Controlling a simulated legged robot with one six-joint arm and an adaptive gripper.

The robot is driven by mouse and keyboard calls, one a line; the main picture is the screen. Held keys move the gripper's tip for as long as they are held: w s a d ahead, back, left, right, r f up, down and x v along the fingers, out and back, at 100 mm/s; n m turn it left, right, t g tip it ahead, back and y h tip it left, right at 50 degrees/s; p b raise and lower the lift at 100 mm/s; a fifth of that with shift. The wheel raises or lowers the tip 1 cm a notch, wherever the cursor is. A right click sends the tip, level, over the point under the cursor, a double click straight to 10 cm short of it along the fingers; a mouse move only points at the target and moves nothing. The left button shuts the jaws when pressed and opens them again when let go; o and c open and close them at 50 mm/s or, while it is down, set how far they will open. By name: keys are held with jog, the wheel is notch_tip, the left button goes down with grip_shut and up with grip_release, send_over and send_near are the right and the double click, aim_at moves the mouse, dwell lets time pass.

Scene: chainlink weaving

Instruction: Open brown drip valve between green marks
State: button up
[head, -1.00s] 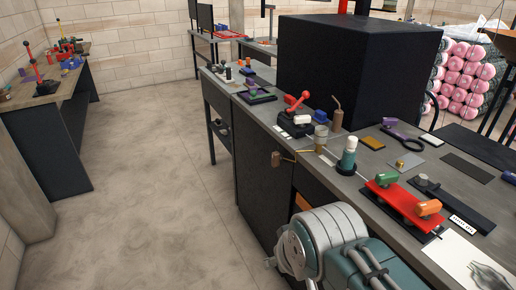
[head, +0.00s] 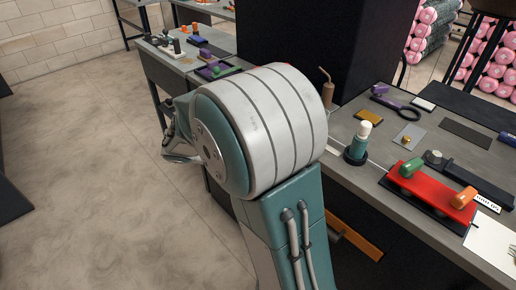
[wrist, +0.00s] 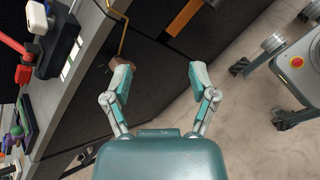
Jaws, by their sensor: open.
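The brown drip valve (wrist: 123,61) shows in the wrist view as a small brown body at the end of a thin brass pipe (wrist: 123,36), beside the dark bench front. Faint small green marks (wrist: 103,68) seem to lie just left of it, too small to read. My gripper (wrist: 161,76) is open and empty, with its left finger overlapping or close to the valve and its right finger well clear. I cannot tell whether the left finger touches it. In the head view my arm hides the valve and most of the gripper.
In the wrist view a red lever (wrist: 14,44) lies left. The floor (head: 90,150) at left is clear.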

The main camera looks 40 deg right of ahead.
jog(key=w+d+f+n+t+h, duration=0.2)
jog(key=w+d+f+n+h, duration=0.15)
jog(key=w+f+n, duration=0.35)
jog(key=w+d+f+n+t+h, duration=0.2)
jog(key=w+f+n+h, duration=0.25)
jog(key=f, duration=0.35)
jog(key=shift+m+y, duration=0.3)
jog(key=shift+m, duration=0.15)
jog(key=d, duration=0.3)
jog(key=w+d, duration=0.1)
jog(key=d, duration=0.6)
jog(key=shift+w+d+f, duration=0.2)
jog(key=shift+w+d, duration=0.1)
jog(key=shift+d, duration=0.05)
grip_shut()
